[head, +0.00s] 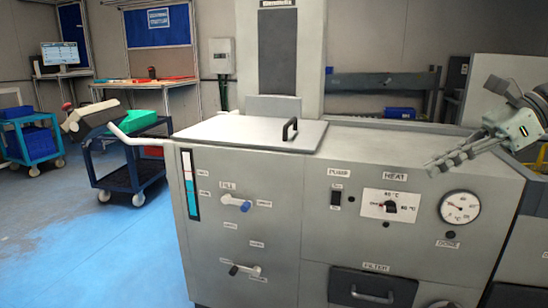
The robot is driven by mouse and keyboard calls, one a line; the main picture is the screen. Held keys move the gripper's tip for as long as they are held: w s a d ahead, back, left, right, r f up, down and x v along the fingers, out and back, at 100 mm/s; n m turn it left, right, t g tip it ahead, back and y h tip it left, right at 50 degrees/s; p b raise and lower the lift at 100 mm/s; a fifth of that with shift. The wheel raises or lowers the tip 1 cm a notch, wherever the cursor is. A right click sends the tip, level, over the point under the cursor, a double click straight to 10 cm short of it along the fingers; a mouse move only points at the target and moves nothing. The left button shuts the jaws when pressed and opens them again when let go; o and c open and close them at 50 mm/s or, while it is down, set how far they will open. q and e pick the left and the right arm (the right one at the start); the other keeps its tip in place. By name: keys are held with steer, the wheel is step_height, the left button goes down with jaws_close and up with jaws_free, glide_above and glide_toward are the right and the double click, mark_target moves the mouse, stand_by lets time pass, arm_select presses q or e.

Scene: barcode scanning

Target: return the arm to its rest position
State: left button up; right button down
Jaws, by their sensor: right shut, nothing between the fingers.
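My right gripper (440,163) is at the right, in front of the upper right part of a large grey machine (290,210). Its fingers point left and slightly down. They are close together with nothing between them. The gripper appears apart from the machine's front panel, above and left of the round gauge (460,207). My right arm comes in from the right edge.
The blue floor (75,240) at the left is clear.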

steer(key=w+a+f+m+t+y, duration=0.2)
steer(key=w+a+m+t+y, duration=0.2)
steer(key=a+m, duration=0.25)
steer(key=w+a+f+m+t+y, duration=0.1)
steer(key=w+a+m+t+y, duration=0.4)
steer(key=a, duration=0.3)
steer(key=d+f+m+t+h, duration=0.3)
steer(key=d+f+m+h, duration=0.2)
steer(key=f+m+h, duration=0.45)
steer(key=d+f+m+t+h, duration=0.3)
steer(key=d+f+m+h, duration=0.3)
steer(key=f+m, duration=0.65)
steer(key=s+d+f+m+g+h, duration=0.2)
steer(key=s+f+m+g+h, duration=0.15)
steer(key=s+f+m, duration=0.45)
steer(key=s+d+f+m+g+h, duration=0.1)
steer(key=s+f+m+g+h, duration=0.2)
steer(key=s+f, duration=0.5)
steer(key=s+a+f+m+g+y, duration=0.1)
steer(key=s+f+g, duration=0.3)
steer(key=s, duration=0.5)
steer(key=s+a+f+m+g+y, duration=0.1)
steer(key=s+f+m+g, duration=0.2)
steer(key=s+f, duration=0.5)
steer(key=shift+s+f+g, duration=0.35)
steer(key=shift+f+g, duration=0.3)
steer(key=shift+f, duration=0.15)
